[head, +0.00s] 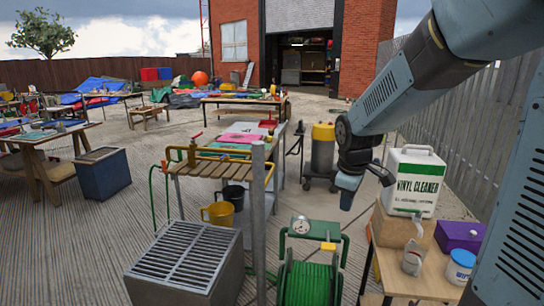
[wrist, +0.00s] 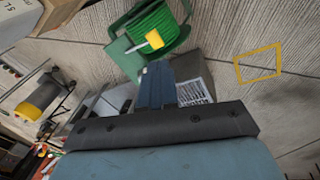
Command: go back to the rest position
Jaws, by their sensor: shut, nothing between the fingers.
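My gripper (head: 347,190) hangs from my arm at the right of the head view, pointing down. It is in the air left of the vinyl cleaner jug and above and behind the green hose reel (head: 312,282). In the wrist view my gripper (wrist: 156,72) shows its blue fingers together, with nothing between them. The hose reel also shows beyond the fingers in the wrist view (wrist: 152,30).
A white vinyl cleaner jug (head: 413,182) stands on a box on the right table, near a purple box (head: 459,237) and a white tub (head: 460,266). A slatted bench (head: 212,168) and a grated grey box (head: 187,262) stand left.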

